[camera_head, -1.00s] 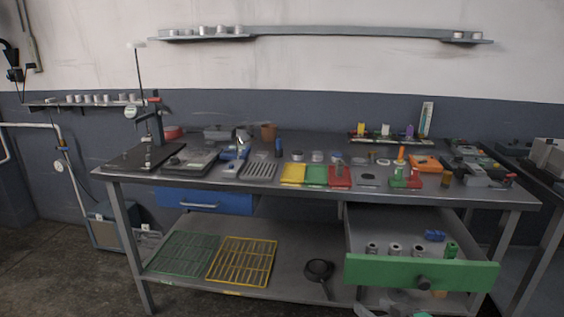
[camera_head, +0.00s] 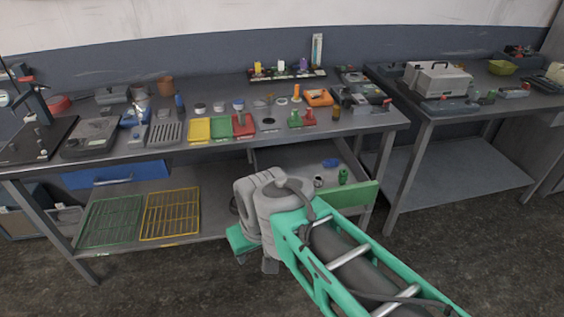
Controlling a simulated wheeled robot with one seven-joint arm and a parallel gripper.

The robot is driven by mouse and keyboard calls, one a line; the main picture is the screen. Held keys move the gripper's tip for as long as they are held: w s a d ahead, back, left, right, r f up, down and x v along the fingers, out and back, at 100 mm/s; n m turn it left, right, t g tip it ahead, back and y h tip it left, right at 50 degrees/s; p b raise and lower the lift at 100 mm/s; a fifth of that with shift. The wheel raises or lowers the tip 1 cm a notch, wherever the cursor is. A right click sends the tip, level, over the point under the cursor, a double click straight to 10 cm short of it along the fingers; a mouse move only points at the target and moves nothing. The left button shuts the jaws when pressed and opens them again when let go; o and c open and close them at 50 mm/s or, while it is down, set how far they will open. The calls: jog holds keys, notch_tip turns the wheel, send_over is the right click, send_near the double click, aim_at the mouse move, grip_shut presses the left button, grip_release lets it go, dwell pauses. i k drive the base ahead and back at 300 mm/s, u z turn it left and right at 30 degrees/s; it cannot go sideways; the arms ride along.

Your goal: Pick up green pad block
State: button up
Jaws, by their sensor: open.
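A flat green pad (camera_head: 221,128) lies on the workbench (camera_head: 160,150) between a yellow pad and a red pad. Nothing is clearly visible standing on it. Small upright green pieces (camera_head: 295,118) stand near the bench's right front, beside a small red plate. Another green piece (camera_head: 343,176) stands in the open drawer. I cannot tell which of these is the green pad block. My gripper (camera_head: 256,262) is open, pointing down in front of the bench, below its top and left of the open drawer, apart from all the green pieces. My wrist partly hides the gripper.
The green-fronted drawer (camera_head: 362,198) juts out beside my arm, which hides part of it. A green rack (camera_head: 112,221) and a yellow rack (camera_head: 170,214) lie on the lower shelf. A second bench (camera_head: 470,120) stands right. Floor between the benches is clear.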

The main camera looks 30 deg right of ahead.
aim_at(343, 177)
jog(key=u, duration=0.15)
jog(key=i, duration=0.75)
jog(key=u, duration=0.7)
